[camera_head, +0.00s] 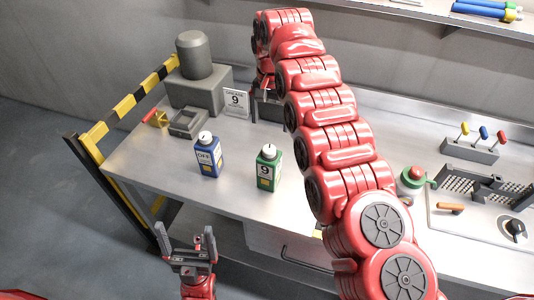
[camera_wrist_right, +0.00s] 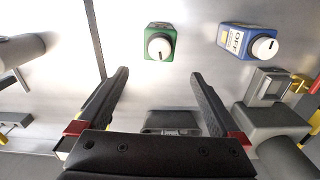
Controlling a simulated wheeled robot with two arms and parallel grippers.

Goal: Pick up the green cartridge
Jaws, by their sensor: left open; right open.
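The green cartridge (camera_head: 268,168) stands upright on the metal counter, with a white cap and a label reading 9. It also shows in the right wrist view (camera_wrist_right: 160,42), ahead of the open fingers and apart from them. My left gripper (camera_head: 190,245) is open and empty, in front of the counter's near edge at lower left.
A blue cartridge (camera_head: 208,156) stands left of the green one. Behind are a grey machine (camera_head: 198,90) with a small grey holder (camera_head: 187,122), and a sign (camera_head: 236,102) reading 9. A yellow-black barrier (camera_head: 125,103) borders the left. A lever block (camera_head: 470,150) sits right.

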